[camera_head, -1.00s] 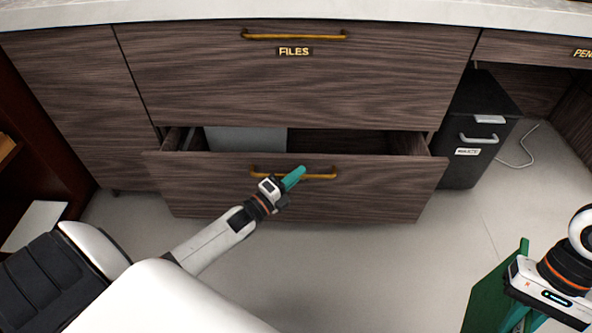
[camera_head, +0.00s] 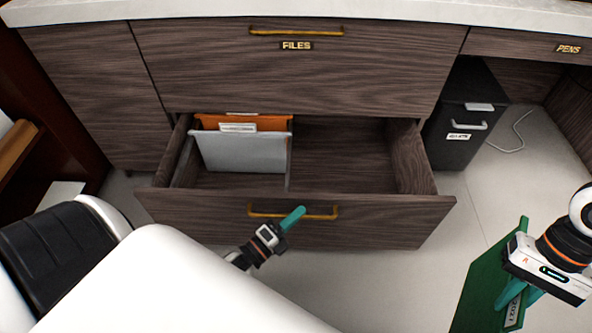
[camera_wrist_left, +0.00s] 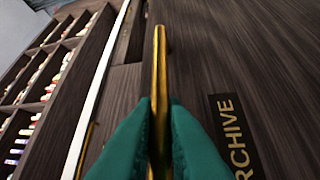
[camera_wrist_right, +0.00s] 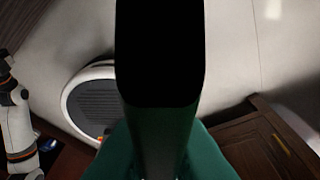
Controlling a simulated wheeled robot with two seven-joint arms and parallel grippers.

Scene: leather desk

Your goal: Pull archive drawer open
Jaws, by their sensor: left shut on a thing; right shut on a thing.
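The archive drawer (camera_head: 360,222) is the lower wood-grain drawer and stands well open. Inside it, an orange folder (camera_head: 270,123) and a grey folder (camera_head: 240,152) stand in the left part; the right part looks empty. My left gripper (camera_head: 292,218) is shut on the brass handle (camera_head: 325,213) of this drawer. The left wrist view shows its green fingers (camera_wrist_left: 160,135) around the handle (camera_wrist_left: 159,75), beside the ARCHIVE label (camera_wrist_left: 235,135). My right gripper (camera_head: 520,292) is shut on a green binder (camera_head: 487,275), which looks dark in the right wrist view (camera_wrist_right: 160,50).
The FILES drawer (camera_head: 290,75) above is closed. A black cabinet (camera_head: 462,115) with a grey handle stands to the right, under the desk with the PENS drawer (camera_head: 535,47). A dark red shelf (camera_head: 60,130) is at the left. Grey floor (camera_head: 410,290) is clear before the drawer.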

